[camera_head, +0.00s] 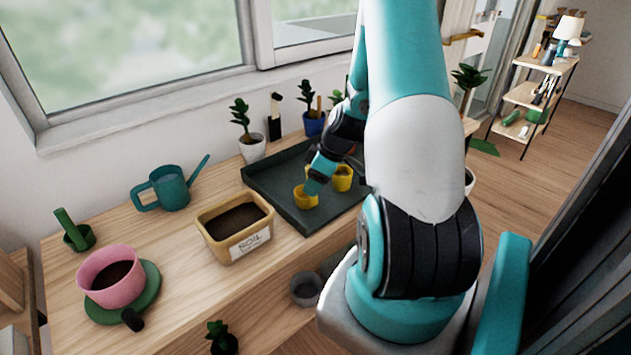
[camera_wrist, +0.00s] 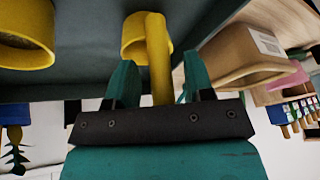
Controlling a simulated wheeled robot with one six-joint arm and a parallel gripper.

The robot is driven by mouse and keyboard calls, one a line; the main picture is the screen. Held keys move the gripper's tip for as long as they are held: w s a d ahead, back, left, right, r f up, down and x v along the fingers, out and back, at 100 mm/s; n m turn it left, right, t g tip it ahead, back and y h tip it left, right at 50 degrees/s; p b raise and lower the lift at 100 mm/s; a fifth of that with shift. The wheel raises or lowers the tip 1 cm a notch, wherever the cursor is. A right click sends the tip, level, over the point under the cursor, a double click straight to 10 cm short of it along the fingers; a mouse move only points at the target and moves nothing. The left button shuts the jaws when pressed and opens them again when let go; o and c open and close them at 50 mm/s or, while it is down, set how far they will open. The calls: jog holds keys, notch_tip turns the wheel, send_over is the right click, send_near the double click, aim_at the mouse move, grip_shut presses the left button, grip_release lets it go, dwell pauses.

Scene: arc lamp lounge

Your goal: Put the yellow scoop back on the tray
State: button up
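The yellow scoop (camera_head: 305,199) is at the front part of the dark green tray (camera_head: 277,203), apparently resting on it. In the wrist view the scoop's round cup and upright handle (camera_wrist: 158,55) show, with the handle between my teal fingers. My gripper (camera_wrist: 158,78) is open around the handle, with a gap visible on each side. In the head view my gripper (camera_head: 317,183) is right over the scoop and hides its handle. A second yellow vessel (camera_head: 343,180) with dark contents stands on the tray behind and right of the scoop.
A soil box (camera_head: 232,245) stands just left of the tray. A teal watering can (camera_head: 168,190), a pink pot (camera_head: 103,268) on a green saucer and a small green scoop (camera_head: 74,234) are farther left. Potted plants (camera_head: 246,137) line the window side.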

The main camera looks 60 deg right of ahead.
jog(key=shift+r, duration=0.1)
jog(key=v, duration=1.2)
jog(key=w+a+r+n+g+y, duration=0.1)
jog(key=w+a+r, duration=0.15)
jog(key=a, duration=0.85)
jog(key=w+a+r+n, duration=0.15)
jog(key=a+r, duration=0.25)
jog(key=a, duration=0.6)
jog(key=s+a+r+g, duration=0.1)
jog(key=s+a+r, duration=0.1)
jog(key=s+a, duration=0.4)
jog(key=s+a+r+g, duration=0.1)
jog(key=s+a, duration=0.5)
jog(key=a, duration=0.7)
jog(key=shift+s+a+r+n+g+y+b, duration=0.25)
jog(key=shift+a+r+n+g+y+b, duration=0.1)
jog(key=shift+r+n+g, duration=0.1)
